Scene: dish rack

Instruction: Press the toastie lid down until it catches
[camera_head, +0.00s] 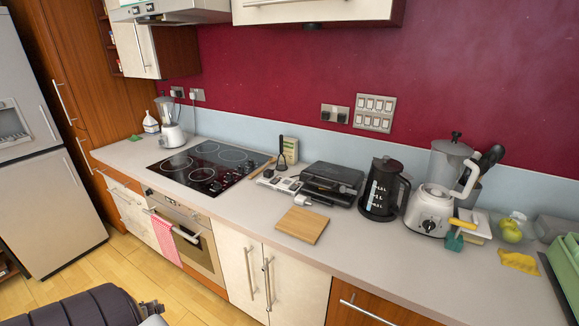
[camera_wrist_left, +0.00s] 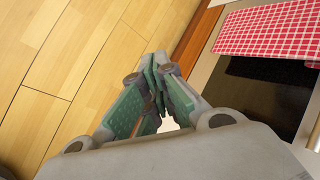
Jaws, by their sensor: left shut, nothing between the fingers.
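The toastie maker (camera_head: 331,182) is a low black appliance on the worktop, between the hob and the black kettle. Its lid (camera_head: 335,174) lies over the base, close to level; I cannot tell whether it is latched or slightly raised. My left gripper (camera_wrist_left: 158,70) shows in the left wrist view, shut and empty, with green finger pads. It is over the wooden floor beside the oven front, well away from the toastie maker. My right gripper is in neither view.
The black kettle (camera_head: 384,189) stands close to the right of the toastie maker. A wooden board (camera_head: 302,225) lies in front, and the hob (camera_head: 207,166) is to the left. A checked towel (camera_wrist_left: 275,32) hangs by the oven. The worktop front edge is mostly clear.

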